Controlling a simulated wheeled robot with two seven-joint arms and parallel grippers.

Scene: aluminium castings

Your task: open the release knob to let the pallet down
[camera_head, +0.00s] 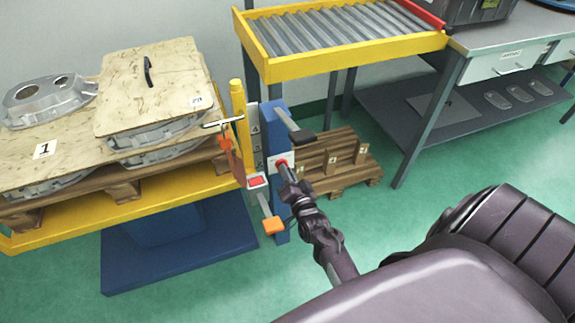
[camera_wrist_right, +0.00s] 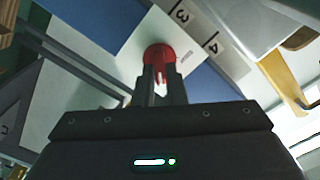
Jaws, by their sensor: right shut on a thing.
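The release knob (camera_head: 281,163) is red and sits on a white plate on the blue post (camera_head: 277,117) of the lift. In the right wrist view the red knob (camera_wrist_right: 160,60) is between the fingertips. My right gripper (camera_head: 284,169) reaches in from the lower right and is shut on the knob; its fingers (camera_wrist_right: 161,84) show in the right wrist view. The pallet (camera_head: 122,190) is wooden and rests on the yellow lift platform (camera_head: 130,213) at the left, with boards and grey castings on it. My left gripper is not in view.
A yellow-framed roller conveyor (camera_head: 262,49) stands behind the post. An orange pedal (camera_head: 273,225) and a numbered scale (camera_head: 254,135) are beside the post. A small wooden pallet (camera_head: 337,180) lies on the floor behind. A workbench (camera_head: 520,35) stands at the right. Green floor is free in front.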

